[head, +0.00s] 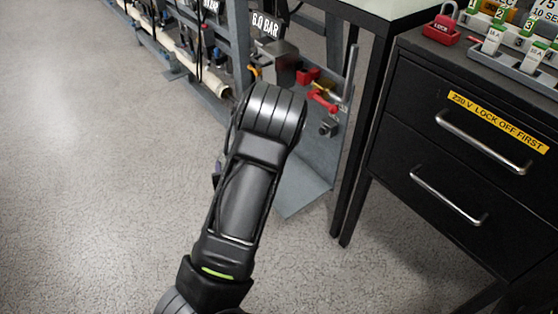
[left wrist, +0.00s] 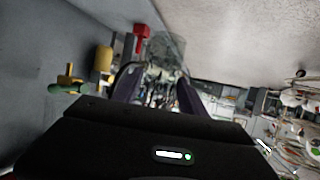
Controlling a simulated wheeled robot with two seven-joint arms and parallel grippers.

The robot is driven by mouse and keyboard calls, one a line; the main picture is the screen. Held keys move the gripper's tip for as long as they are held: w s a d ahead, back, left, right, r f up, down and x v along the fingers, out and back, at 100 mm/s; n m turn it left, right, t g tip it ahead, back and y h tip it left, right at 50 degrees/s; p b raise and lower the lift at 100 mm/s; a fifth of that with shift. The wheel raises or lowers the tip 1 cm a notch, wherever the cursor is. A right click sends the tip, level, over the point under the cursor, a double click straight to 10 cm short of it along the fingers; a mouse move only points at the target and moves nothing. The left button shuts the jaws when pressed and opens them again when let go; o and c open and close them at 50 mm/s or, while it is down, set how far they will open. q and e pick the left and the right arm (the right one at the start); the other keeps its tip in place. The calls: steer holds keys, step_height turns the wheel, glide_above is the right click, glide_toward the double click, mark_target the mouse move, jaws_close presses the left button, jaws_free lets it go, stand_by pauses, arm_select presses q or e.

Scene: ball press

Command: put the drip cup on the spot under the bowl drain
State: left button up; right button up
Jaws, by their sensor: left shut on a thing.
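In the left wrist view, the two dark purple fingers of my left gripper (left wrist: 158,82) are closed on a clear, see-through cup (left wrist: 168,50), which I take to be the drip cup. The cup's rim and base are hard to make out. In the head view my left arm reaches up the middle and hides the gripper and cup, apart from a small purple bit at its left side. I cannot pick out the bowl drain or the spot under it for certain. My right gripper is not in view.
A grey panel (head: 325,165) with red fittings (head: 322,100) stands just beyond my arm. The wrist view shows a yellow cylinder (left wrist: 103,58), a red handle (left wrist: 141,36) and a green-and-yellow valve (left wrist: 68,86). A black drawer cabinet (head: 405,145) is at the right. The floor at left is clear.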

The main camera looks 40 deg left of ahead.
arm_select(q)
steer(key=w+d+f+b, duration=0.1)
steer(key=w+d+b, duration=0.1)
steer(key=w, duration=0.7)
steer(key=w+d+f+b, duration=0.1)
steer(key=w+d+b, duration=0.1)
steer(key=w, duration=0.7)
steer(key=shift+w+d, duration=0.3)
steer(key=shift+d, duration=0.55)
steer(key=shift+f, duration=0.1)
step_height(320, 180, down, 5)
steer(key=shift+r+b, duration=0.2)
steer(key=shift+b, duration=0.9)
steer(key=shift+w+f+b, duration=0.15)
steer(key=shift+f+b, duration=0.15)
steer(key=shift+r, duration=0.15)
